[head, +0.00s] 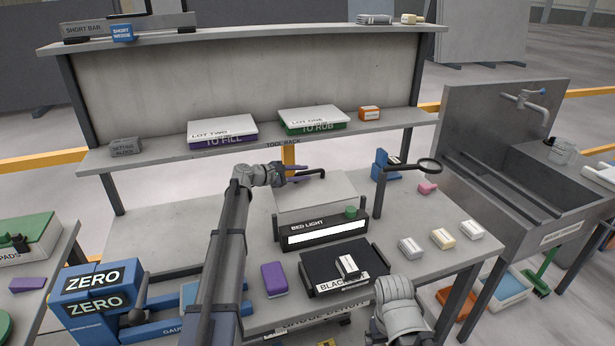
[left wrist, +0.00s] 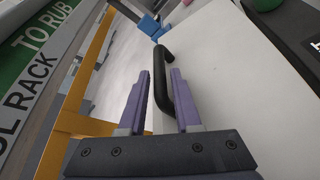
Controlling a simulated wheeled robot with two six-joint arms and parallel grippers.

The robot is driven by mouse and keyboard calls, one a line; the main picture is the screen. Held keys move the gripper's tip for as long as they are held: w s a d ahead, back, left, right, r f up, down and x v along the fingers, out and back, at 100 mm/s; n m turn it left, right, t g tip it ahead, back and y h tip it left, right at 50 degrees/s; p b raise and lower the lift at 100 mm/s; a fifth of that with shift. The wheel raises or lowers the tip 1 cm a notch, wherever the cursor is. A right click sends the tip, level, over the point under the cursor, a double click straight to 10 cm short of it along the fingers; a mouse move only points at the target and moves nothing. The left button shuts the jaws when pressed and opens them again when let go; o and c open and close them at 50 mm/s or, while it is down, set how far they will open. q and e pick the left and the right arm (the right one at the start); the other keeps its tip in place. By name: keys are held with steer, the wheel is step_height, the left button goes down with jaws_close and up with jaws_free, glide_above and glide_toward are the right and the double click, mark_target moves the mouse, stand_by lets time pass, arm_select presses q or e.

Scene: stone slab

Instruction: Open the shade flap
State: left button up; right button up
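The shade flap (head: 322,194) is a pale grey panel at the top of the black box labelled BED LIGHT (head: 318,232), whose white front strip is bright. A black bar handle (head: 314,174) is at the flap's far edge. In the left wrist view the handle (left wrist: 168,62) runs between my left gripper's purple fingers, beside the pale flap (left wrist: 225,75). My left gripper (head: 304,172) is open around the handle, with gaps showing beside the fingers (left wrist: 160,74); contact cannot be told. My right arm shows at the lower edge of the head view, but its fingers do not show.

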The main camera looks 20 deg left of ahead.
arm_select(q)
steer(key=x, duration=0.2)
steer(key=shift+w+d+f, duration=0.1)
steer(key=shift+w+f, duration=0.05)
steer(key=shift+w, duration=0.1)
jaws_close()
steer(key=shift+s, duration=0.1)
stand_by(1.1)
